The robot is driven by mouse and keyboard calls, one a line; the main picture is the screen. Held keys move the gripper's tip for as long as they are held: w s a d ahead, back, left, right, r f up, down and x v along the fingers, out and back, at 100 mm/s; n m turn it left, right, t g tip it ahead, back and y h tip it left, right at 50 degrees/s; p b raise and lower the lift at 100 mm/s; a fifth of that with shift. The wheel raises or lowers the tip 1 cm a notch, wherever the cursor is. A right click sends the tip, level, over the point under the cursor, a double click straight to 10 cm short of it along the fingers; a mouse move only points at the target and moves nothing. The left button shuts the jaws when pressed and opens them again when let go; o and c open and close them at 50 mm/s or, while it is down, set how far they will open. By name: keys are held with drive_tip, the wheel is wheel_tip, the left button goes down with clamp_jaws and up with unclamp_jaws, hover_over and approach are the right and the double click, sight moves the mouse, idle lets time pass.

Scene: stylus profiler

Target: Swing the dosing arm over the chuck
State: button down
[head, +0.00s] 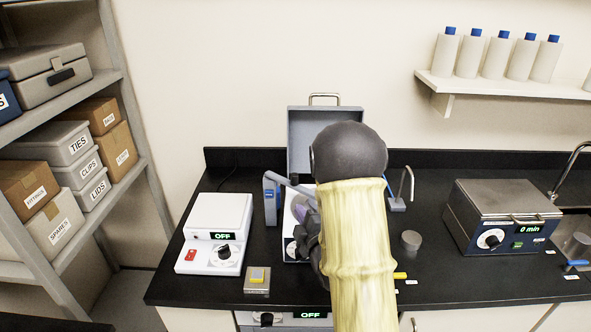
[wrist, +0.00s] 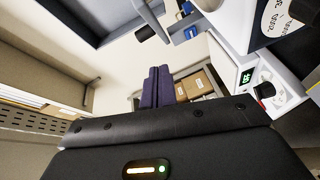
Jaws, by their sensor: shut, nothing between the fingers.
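The dosing arm (head: 291,185) appears as a grey bar reaching right from a blue post (head: 271,201) at the left of the open-lidded machine in the middle of the bench. A pale round surface (head: 298,207), possibly the chuck, shows partly beneath the bar. My arm hides most of the machine, so I cannot tell whether the bar's tip is over the chuck. My gripper (head: 312,226) is close to the bar's right end; contact is unclear. In the wrist view its purple fingers (wrist: 157,88) are shut together and empty.
A white box with an OFF display (head: 218,224) stands left of the machine, with a small yellow-topped block (head: 258,279) in front. A grey heated-looking box (head: 500,219) stands right. The raised lid (head: 297,136) is behind. A shelf unit (head: 130,110) rises at left.

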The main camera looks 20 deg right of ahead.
drive_tip(key=s+n+p, duration=0.1)
drive_tip(key=n+p, duration=0.1)
drive_tip(key=s+r+n+y+p, duration=0.1)
drive_tip(key=s+n+p, duration=0.1)
drive_tip(key=shift+s+p, duration=0.2)
drive_tip(key=shift+p, duration=0.15)
drive_tip(key=shift+y, duration=0.3)
drive_tip(key=p, duration=0.6)
approach(291, 183)
drive_tip(key=w+a+r, duration=0.1)
drive_tip(key=w+a, duration=0.2)
drive_tip(key=a, duration=0.1)
drive_tip(key=w+d+p, duration=0.2)
drive_tip(key=d, duration=0.1)
drive_tip(key=shift+w+f, duration=0.2)
drive_tip(key=shift+w, duration=0.2)
drive_tip(key=shift+w+f, duration=0.1)
